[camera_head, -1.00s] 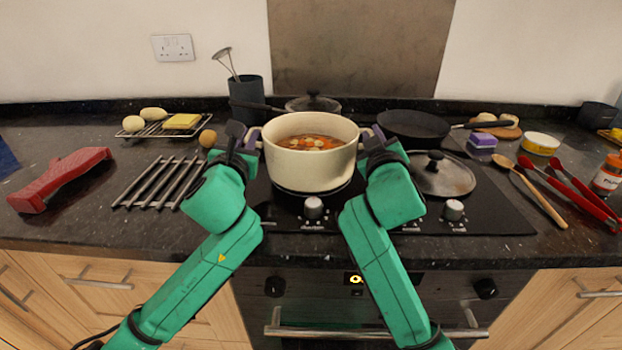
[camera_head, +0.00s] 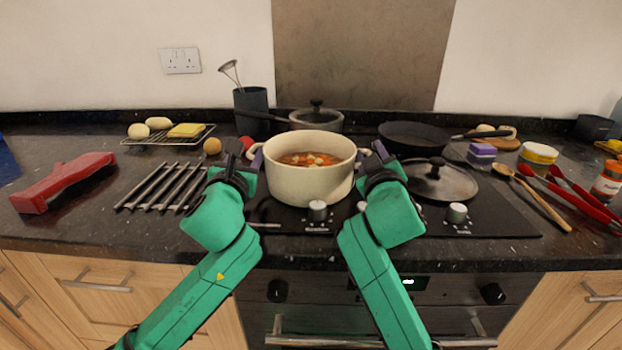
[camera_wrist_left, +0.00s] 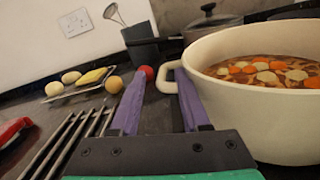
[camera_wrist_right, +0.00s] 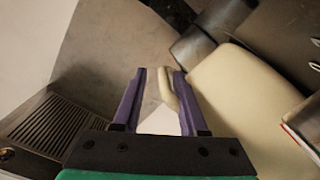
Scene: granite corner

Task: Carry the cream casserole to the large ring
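The cream casserole (camera_head: 310,183), filled with soup and carrot pieces, stands upright on the black hob (camera_head: 490,212) at its front left. Its base hides the hob beneath, so I cannot make out the large ring. My left gripper (camera_head: 243,155) is at its left handle; in the left wrist view the fingers (camera_wrist_left: 158,85) are apart, with the handle (camera_wrist_left: 166,78) by the right fingertip. My right gripper (camera_head: 374,158) is at the right handle; in the right wrist view the fingers (camera_wrist_right: 157,85) are apart, with the handle (camera_wrist_right: 168,90) between them, nearer the right finger.
A lidded saucepan (camera_head: 317,118) and a dark frying pan (camera_head: 413,137) stand behind. A glass lid (camera_head: 440,182) lies to the right, near a wooden spoon (camera_head: 540,200) and red tongs (camera_head: 580,195). A metal rack (camera_head: 160,187) and red object (camera_head: 62,182) lie left.

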